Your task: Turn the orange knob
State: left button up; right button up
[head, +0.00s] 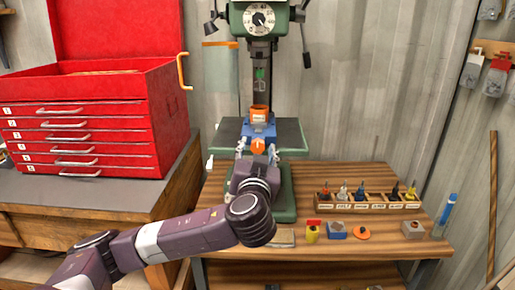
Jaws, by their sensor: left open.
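The orange knob (259,146) is on the front of a small blue vise (258,131) on the drill press table. My left gripper (257,150) reaches up toward it from the front, with its fingers open. One finger is to the left of the knob and one to the right. I cannot tell whether the fingers touch the knob. The knob's lower part is hidden by the gripper. My right gripper is out of view.
The green drill press (285,135) stands at the back of the wooden bench (330,180). A wooden rack (368,203) of small tools and several small items stand to the right. A red drawer cabinet (80,130) is on the left.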

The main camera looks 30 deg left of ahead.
pick_arm(q)
jog(key=c, duration=1.2)
jog(key=shift+o, duration=0.2)
